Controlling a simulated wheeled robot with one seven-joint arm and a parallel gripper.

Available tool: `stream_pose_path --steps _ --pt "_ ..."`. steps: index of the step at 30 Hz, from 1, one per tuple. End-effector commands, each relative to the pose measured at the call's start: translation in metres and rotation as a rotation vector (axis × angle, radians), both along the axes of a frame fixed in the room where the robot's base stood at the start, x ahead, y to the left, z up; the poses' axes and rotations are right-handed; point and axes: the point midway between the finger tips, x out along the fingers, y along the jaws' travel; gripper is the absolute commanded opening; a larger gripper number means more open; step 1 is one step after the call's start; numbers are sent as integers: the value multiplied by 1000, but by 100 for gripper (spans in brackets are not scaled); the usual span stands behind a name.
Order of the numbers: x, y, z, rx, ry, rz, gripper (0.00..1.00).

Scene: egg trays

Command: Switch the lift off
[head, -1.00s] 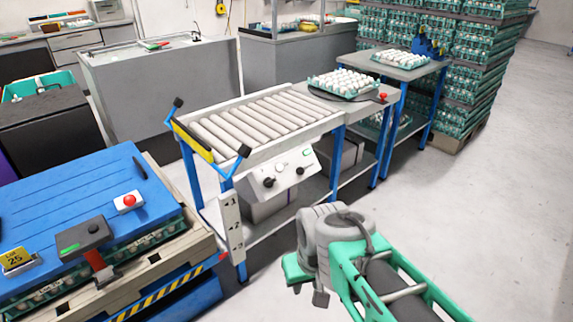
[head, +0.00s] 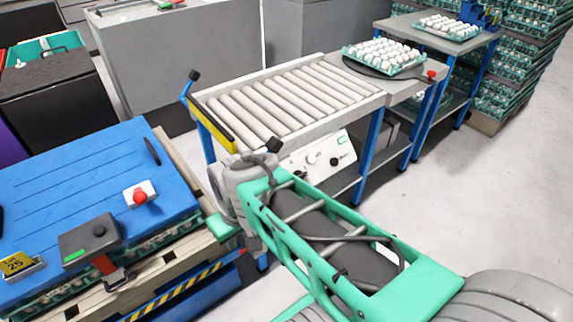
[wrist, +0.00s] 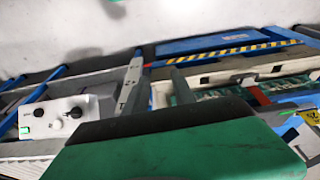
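The lift, a blue base (head: 240,275) with a yellow-black striped edge, stands at lower left under a crate stack with a blue lid (head: 85,180). Its striped edge also shows in the wrist view (wrist: 225,52). On the lid are a white box with a red button (head: 139,195) and a grey box with a green light (head: 90,240). A white panel with dark knobs and a green light (head: 322,158) is on the roller conveyor's side; it shows left in the wrist view (wrist: 62,118). My gripper (wrist: 157,92) appears open and empty; its fingertips are hidden in the head view.
The roller conveyor (head: 240,95) has blue legs and a yellow end bar. A tray of eggs (head: 385,56) sits beyond its far end, near a red button (head: 431,75). A yellow tag (head: 17,264) is on the lid. The floor at right is clear.

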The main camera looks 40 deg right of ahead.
Motion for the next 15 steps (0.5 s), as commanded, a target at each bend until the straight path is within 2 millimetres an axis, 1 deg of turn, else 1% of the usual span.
stream_pose_path --steps 1,2,5,6,8,9,11,12,14,15 --pt "8 -11 -1 -5 -3 55 31" --pt "15 -18 -2 -10 -10 116 31" --pt "44 -52 -9 -37 -68 373 31" --pt "55 -69 -14 -54 -105 491 31" --pt "70 -97 -20 -94 -175 663 31" --pt "78 -118 -24 -131 -225 770 31" --pt "86 -152 -30 -207 -306 914 31" --pt "89 -175 -33 -270 -357 1001 31" --pt "89 -210 -37 -380 -423 1108 31" --pt "87 -231 -38 -456 -458 1167 31"
